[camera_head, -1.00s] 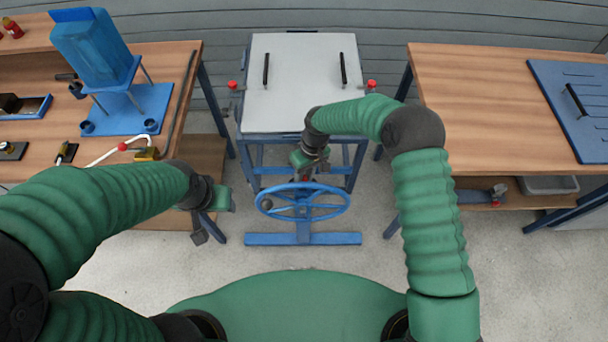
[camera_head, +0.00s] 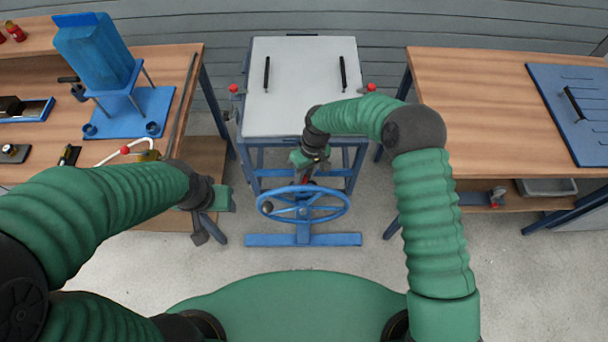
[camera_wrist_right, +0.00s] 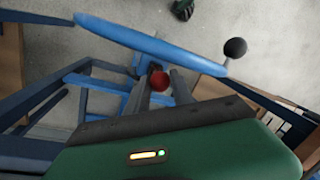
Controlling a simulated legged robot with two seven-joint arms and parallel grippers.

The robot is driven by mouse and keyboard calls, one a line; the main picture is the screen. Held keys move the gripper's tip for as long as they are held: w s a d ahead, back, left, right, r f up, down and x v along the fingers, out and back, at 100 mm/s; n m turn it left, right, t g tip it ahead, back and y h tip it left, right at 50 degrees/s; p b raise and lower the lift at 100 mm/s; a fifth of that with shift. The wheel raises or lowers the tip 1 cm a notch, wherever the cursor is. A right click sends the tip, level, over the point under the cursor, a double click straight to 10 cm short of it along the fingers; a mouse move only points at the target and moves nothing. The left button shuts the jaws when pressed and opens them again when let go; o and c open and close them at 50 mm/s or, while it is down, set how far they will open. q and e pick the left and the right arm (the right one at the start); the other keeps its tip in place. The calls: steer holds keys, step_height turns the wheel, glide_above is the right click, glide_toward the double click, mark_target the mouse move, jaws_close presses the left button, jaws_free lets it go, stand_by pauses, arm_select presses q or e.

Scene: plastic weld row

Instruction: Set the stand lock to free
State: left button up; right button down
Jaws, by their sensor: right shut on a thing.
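A blue handwheel (camera_head: 335,214) with a dark crank knob stands on a blue foot in front of the grey-topped stand (camera_head: 300,80). My right gripper (camera_head: 308,181) reaches down just behind the wheel rim, between wheel and stand. In the right wrist view a red ball knob (camera_wrist_right: 157,82) sits between the grey fingers of the right gripper (camera_wrist_right: 157,90), which are shut on it. The lever under the knob is hidden, and I cannot read its setting. My left gripper (camera_head: 218,200) hangs beside the left table; its fingers are too unclear to judge.
The left table (camera_head: 185,60) bears a blue hopper (camera_head: 95,50) and small fixtures. The right table (camera_head: 470,110) carries a blue board (camera_head: 575,100). Red knobs (camera_head: 233,88) flank the stand top. The floor between stand and right table is clear.

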steer(key=c, duration=1.5)
jaws_free()
steer(key=shift+w+r, duration=0.15)
steer(key=o, duration=0.4)
step_height(320, 180, up, 16)
steer(key=w+d, duration=0.1)
steer(key=d, duration=0.1)
steer(key=shift+w+d+r+p, duration=0.2)
steer(key=shift+w+d+p, duration=0.1)
steer(key=shift+d, duration=0.05)
